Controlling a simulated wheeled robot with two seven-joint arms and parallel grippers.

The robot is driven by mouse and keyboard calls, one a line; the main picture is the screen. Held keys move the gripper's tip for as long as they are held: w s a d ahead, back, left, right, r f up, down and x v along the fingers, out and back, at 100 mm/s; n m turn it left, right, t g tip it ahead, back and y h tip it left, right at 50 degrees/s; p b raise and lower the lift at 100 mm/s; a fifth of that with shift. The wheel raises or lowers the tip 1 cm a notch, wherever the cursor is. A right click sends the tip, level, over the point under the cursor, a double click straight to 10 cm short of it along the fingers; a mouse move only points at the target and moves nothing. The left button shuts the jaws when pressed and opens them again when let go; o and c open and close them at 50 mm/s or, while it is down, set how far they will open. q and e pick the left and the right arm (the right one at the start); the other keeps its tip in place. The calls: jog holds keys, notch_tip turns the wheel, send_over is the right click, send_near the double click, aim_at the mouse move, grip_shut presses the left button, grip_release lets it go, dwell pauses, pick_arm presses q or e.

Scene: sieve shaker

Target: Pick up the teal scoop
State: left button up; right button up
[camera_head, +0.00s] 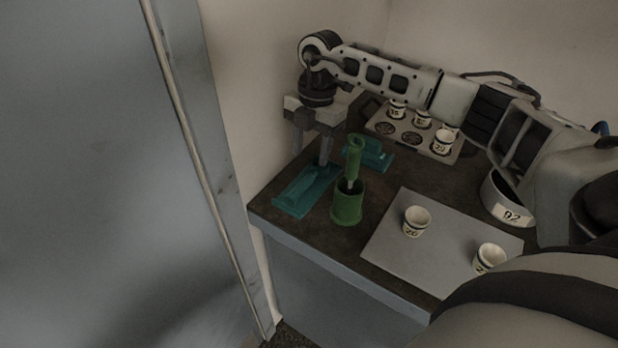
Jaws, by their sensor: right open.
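A long flat teal piece, which looks like the teal scoop (300,194), lies near the left edge of the dark table top. A second teal piece (372,153) lies behind the green cup; I cannot tell whether the two are joined. My right gripper (311,153) points down over the back end of the long teal piece. Its jaws are open with a gap between the fingers and nothing held. I cannot tell whether a fingertip touches the teal piece. My left gripper is not in view.
A green cup (347,206) with a green-handled tool (353,153) stands just right of the long teal piece. A grey board (385,250) bears two numbered cups. A tray (464,148) with several cups is behind. A round pan (497,205) is right. A wall borders the left.

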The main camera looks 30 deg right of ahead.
aim_at(308, 176)
jog(key=shift+s+a+f+p, duration=0.1)
jog(key=shift+a+f+p, duration=0.05)
jog(key=shift+f, duration=1)
jog(key=shift+s+a+f+p, duration=0.1)
jog(key=shift+a+f+p, duration=0.1)
jog(key=shift+f, duration=0.95)
jog(key=shift+a+f+p, duration=0.1)
jog(key=shift+f+p, duration=0.05)
jog(key=shift+f, duration=1)
grip_shut()
